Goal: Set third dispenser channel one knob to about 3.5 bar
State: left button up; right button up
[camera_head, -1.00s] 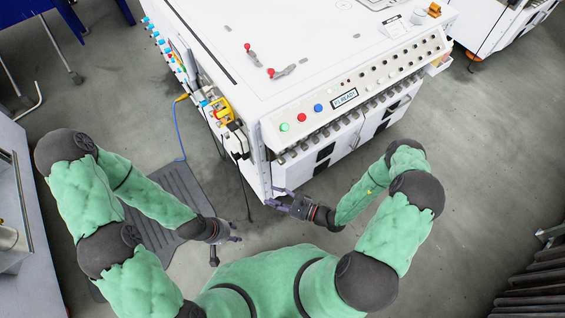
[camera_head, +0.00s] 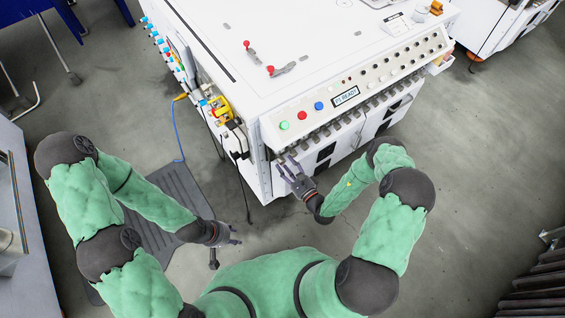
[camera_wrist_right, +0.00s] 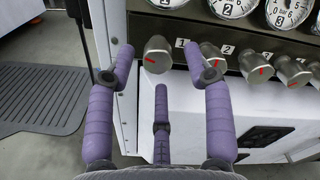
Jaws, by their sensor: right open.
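A row of grey knobs with red pointer marks sits under the machine's front panel. The leftmost knob (camera_wrist_right: 157,55) in the right wrist view has its red mark pointing left; a label "1" is to its right. I cannot tell which dispenser each belongs to. My right gripper (camera_wrist_right: 158,52) is open, its two upper fingertips either side of the leftmost knob in the picture; contact is not visible. It also shows in the head view (camera_head: 286,168). My left gripper (camera_head: 234,236) hangs low, away from the machine.
Pressure gauges (camera_wrist_right: 232,6) sit above the knobs, partly cut off. The white machine (camera_head: 275,40) carries buttons and a lit display (camera_head: 345,97) on its front. A dark floor mat (camera_head: 165,195) lies at its left; open floor lies to the right.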

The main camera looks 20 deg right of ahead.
aim_at(284, 163)
jog(key=shift+b+x, duration=0.3)
jog(key=shift+x, duration=1.2)
grip_shut()
